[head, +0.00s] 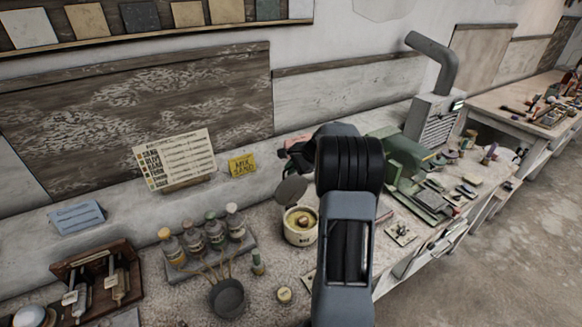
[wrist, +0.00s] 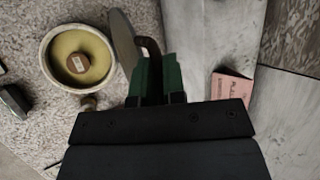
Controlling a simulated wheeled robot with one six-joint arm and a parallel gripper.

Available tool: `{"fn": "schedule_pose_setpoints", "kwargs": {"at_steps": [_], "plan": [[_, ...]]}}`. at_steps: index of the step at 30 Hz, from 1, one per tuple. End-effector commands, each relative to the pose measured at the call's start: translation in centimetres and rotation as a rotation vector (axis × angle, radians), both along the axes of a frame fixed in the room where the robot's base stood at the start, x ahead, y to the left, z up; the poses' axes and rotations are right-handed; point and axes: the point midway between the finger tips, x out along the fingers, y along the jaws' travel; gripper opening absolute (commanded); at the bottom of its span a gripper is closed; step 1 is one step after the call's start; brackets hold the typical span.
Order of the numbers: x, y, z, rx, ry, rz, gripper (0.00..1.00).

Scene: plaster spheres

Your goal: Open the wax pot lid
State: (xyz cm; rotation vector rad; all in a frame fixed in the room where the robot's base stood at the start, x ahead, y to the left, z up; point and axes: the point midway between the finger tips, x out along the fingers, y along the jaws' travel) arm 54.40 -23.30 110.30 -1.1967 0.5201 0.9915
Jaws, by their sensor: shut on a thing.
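The wax pot (head: 300,238) is a small cream pot on the bench, seen from above in the wrist view (wrist: 48,72). Its mouth is uncovered, showing yellowish wax with a brown round piece in it. The grey round lid (head: 291,190) stands tilted up at the pot's far side in the head view. In the wrist view the lid (wrist: 122,42) shows nearly edge-on beside the rim, with a dark brown curved handle (wrist: 151,50). My gripper (wrist: 154,78), with green fingers, is shut on this handle.
A yellow sign (head: 242,165) leans behind. A pink card (wrist: 231,87) lies right of my gripper in the wrist view. A green machine (head: 400,155) stands to the right.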

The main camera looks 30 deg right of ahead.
Motion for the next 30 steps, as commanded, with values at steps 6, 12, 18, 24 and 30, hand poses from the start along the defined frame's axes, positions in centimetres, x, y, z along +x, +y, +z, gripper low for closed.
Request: {"fn": "schedule_pose_setpoints", "kwargs": {"at_steps": [6, 12, 18, 24, 30], "plan": [[-0.11, 0.03, -0.22, -0.001, 0.005, 0.006, 0.00], [-0.14, -0.01, -0.25, -0.001, 0.005, 0.006, 0.17], [-0.20, -0.07, -0.33, 0.001, 0.008, 0.002, 0.35], [-0.29, -0.10, -0.51, 0.004, 0.011, 0.000, 0.35], [-0.95, -0.68, 0.45, 0.002, 0.010, -0.003, 0.35]]}}
